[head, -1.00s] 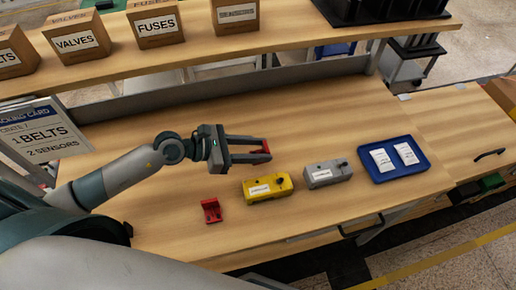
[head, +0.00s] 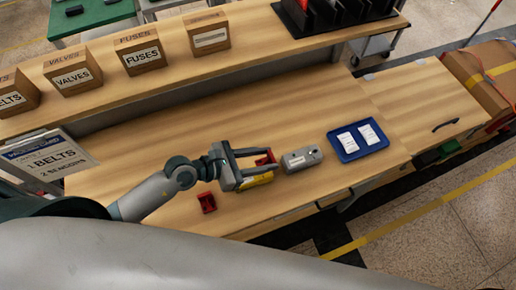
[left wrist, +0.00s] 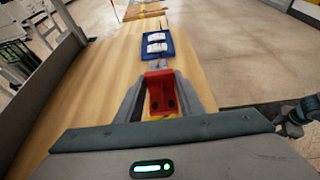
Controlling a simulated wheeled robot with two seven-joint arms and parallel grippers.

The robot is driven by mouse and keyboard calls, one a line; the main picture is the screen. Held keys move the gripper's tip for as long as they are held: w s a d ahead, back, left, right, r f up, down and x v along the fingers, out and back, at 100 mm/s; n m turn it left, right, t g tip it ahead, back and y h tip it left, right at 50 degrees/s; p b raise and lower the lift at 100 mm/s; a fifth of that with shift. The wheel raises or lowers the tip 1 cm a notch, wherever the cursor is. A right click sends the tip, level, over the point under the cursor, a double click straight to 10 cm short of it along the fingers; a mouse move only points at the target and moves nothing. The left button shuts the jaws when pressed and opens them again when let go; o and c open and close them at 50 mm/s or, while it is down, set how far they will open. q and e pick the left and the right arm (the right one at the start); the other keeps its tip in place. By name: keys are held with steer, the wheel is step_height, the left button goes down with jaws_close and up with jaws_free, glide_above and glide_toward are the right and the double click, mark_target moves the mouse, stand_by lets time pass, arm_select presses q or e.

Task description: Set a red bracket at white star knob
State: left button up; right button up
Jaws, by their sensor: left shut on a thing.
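My left gripper (head: 268,160) is shut on a red bracket (head: 265,158) and holds it above the table, by the yellow box (head: 258,180). The arm and fingers hide part of that box. In the left wrist view the bracket (left wrist: 160,88) sits between the two fingers, with a bit of yellow under it. A second red bracket (head: 207,202) lies on the table, nearer than the gripper. A grey box (head: 302,159) with a pale label and a small knob stands right of the yellow one. I cannot make out a white star knob.
A blue tray (head: 358,140) with two white packets lies right of the grey box. A shelf (head: 160,75) with labelled cartons runs along the back. A sign card (head: 50,160) stands at the left. The table's middle behind the gripper is clear.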

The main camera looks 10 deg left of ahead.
arm_select(q)
steer(key=shift+s+d+r, duration=0.2)
steer(key=shift+d+r, duration=0.1)
steer(key=shift+d, duration=0.05)
stand_by(0.5)
steer(key=w+a+r+b, duration=0.1)
steer(key=w+a+b, duration=0.2)
steer(key=a+b, duration=0.3)
steer(key=w+a+r+b, duration=0.1)
steer(key=w+a+b, duration=0.1)
steer(key=a+b, duration=0.5)
steer(key=shift+w+a+r+t, duration=0.3)
steer(key=shift+w+a+r, duration=0.1)
steer(key=shift+a, duration=0.2)
steer(key=shift+s+f, duration=0.1)
